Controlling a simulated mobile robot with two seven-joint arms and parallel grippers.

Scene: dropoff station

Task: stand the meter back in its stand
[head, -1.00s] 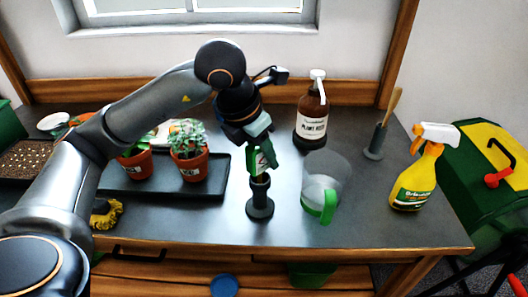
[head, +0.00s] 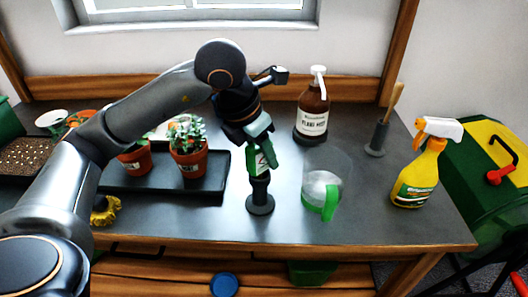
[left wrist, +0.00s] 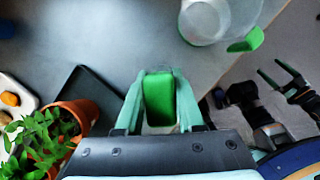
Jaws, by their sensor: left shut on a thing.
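My left gripper (head: 262,148) is shut on the meter (head: 257,163), a green body with a white face. The green meter also shows between the fingers in the left wrist view (left wrist: 158,98). The meter is nearly upright, directly over the dark round-based stand (head: 260,204). Its lower end meets the top of the stand's tube in the head view. The probe is hidden, so I cannot tell how deep it sits. My right gripper (left wrist: 282,77) shows at the right of the left wrist view, with its fingers apart and empty.
A clear jug with a green handle (head: 330,202) stands right of the stand. A brown pump bottle (head: 312,118) is behind. A black tray (head: 213,188) with potted plants is at left. A yellow spray bottle (head: 418,180) and a holder with a wooden-handled tool (head: 377,140) are at right.

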